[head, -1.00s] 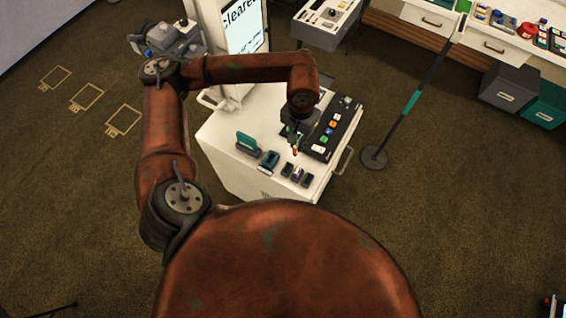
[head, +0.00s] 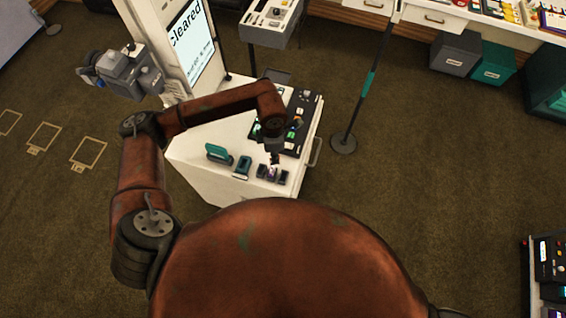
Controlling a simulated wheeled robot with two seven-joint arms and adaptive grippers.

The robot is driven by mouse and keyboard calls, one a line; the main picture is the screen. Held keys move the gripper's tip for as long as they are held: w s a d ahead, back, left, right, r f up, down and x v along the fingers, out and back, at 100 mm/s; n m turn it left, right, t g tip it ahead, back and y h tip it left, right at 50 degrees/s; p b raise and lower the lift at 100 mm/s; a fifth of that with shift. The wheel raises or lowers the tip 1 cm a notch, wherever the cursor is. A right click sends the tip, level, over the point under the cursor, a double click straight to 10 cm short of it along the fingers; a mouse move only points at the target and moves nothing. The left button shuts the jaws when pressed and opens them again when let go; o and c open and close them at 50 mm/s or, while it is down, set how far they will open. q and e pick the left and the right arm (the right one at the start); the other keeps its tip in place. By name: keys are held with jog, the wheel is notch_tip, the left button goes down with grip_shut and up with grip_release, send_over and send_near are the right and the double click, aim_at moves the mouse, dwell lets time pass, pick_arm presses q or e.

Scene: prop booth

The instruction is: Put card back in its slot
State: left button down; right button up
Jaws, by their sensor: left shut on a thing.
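My left gripper (head: 275,159) is over the near part of the white cart top (head: 203,140), pointing down. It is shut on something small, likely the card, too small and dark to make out. Just below its tips stands a row of small dark holders (head: 284,176). A spot of purple (head: 271,172) shows at the middle one; I cannot tell whether it is a card or whether the gripper touches it. My right gripper is not in view.
Two teal items (head: 217,153) (head: 243,167) stand left of the holders. A dark panel with coloured buttons (head: 297,128) lies behind. A screen (head: 192,48) rises at the cart's back. A post (head: 343,142) stands to the right, with open carpet around.

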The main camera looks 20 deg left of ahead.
pick_arm(q)
jog(key=d+f+n+b, duration=0.1)
jog(key=d+f+n, duration=0.2)
jog(key=f+n, duration=0.5)
jog(key=shift+s+d+n, duration=0.2)
jog(key=shift+s+n, duration=0.1)
jog(key=shift+n, duration=2.2)
jog(key=shift+f+b, duration=0.6)
jog(key=shift+w+f+b, duration=0.1)
jog(key=shift+f+b, duration=0.25)
jog(key=shift+f, duration=0.25)
jog(key=shift+f, duration=0.15)
jog(key=shift+f+b, duration=0.4)
jog(key=shift+f, duration=0.1)
